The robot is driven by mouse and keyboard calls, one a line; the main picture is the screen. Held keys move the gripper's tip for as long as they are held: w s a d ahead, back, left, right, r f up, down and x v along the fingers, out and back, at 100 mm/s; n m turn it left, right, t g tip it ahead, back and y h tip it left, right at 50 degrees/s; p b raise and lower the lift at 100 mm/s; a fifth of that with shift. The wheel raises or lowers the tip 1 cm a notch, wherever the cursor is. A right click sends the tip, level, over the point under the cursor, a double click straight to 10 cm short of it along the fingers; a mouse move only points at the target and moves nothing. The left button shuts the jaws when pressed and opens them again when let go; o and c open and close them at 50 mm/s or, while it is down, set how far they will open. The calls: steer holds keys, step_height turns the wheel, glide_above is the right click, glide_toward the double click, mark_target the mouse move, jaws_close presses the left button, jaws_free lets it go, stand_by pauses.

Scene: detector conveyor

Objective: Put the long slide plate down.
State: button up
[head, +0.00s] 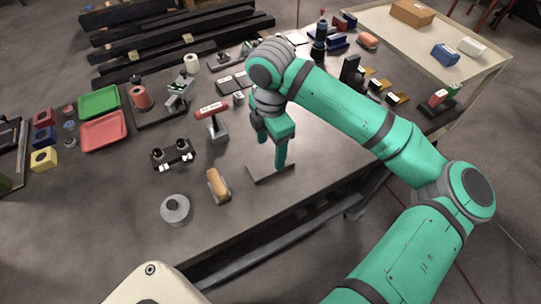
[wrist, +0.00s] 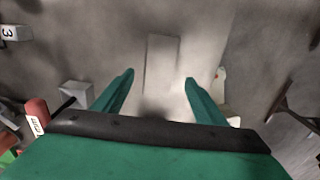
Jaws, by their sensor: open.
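The long slide plate (head: 262,174) is a thin, flat grey strip lying on the table near its front edge, below my gripper (head: 272,153). In the wrist view the slide plate (wrist: 161,62) shows as a pale grey rectangle beyond and between the fingertips. My gripper (wrist: 160,77) is open, its two green fingers apart with nothing held between them. The fingers point down over the plate. Whether a fingertip touches the plate or table is not clear.
A red-topped stand (head: 213,118), a black twin-knob device (head: 173,155), a tan-topped brush (head: 218,185) and a grey roll (head: 175,209) stand to the left. Green (head: 99,102) and red trays (head: 103,131) lie farther left. The table right of the plate looks clear.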

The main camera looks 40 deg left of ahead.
steer(key=shift+r, duration=2.8)
